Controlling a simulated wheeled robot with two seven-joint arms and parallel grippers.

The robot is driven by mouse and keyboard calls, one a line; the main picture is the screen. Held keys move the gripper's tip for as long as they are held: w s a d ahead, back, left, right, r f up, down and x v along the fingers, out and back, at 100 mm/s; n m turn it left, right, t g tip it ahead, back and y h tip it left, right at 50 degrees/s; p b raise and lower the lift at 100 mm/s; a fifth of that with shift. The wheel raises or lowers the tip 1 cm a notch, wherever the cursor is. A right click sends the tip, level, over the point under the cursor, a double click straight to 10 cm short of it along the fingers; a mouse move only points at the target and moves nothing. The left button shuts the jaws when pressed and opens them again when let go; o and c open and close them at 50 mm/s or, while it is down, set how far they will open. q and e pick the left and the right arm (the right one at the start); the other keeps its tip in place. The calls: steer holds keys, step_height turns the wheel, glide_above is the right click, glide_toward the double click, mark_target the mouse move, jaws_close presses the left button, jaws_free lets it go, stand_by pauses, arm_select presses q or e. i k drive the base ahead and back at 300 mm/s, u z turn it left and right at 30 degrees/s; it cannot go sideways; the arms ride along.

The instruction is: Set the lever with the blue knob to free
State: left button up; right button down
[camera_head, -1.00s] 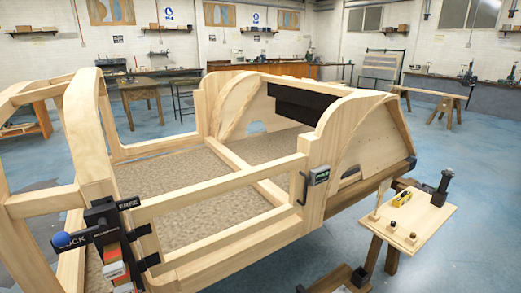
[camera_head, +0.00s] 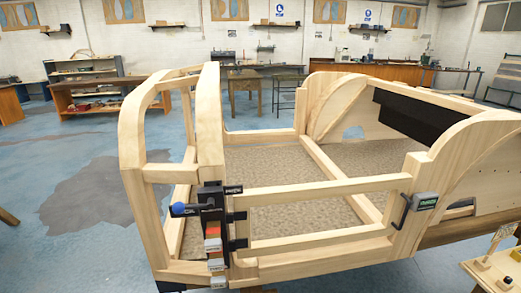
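The blue knob (camera_head: 179,208) is at the left end of a short dark lever on a black bracket (camera_head: 210,197). The bracket is fixed to the wooden post between the body frame's left end and its low door. The lever points left, roughly level, at the side where the LOCK label was readable in the earlier view. A small dark label plate (camera_head: 233,189) sticks out to the right at the bracket's top; it read FREE earlier and is too small to read now. Neither of my grippers is in view.
The wooden body frame (camera_head: 320,187) fills the middle. Coloured tags (camera_head: 213,245) hang below the bracket. A black handle and a small display box (camera_head: 425,201) are on the right post. A small wooden stand (camera_head: 492,270) is at lower right. The floor at left is open.

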mark_target(178, 207)
steer(key=u, duration=1.15)
steer(key=k, duration=0.95)
steer(key=z, duration=1.25)
steer(key=i, duration=0.5)
steer(key=z, duration=0.05)
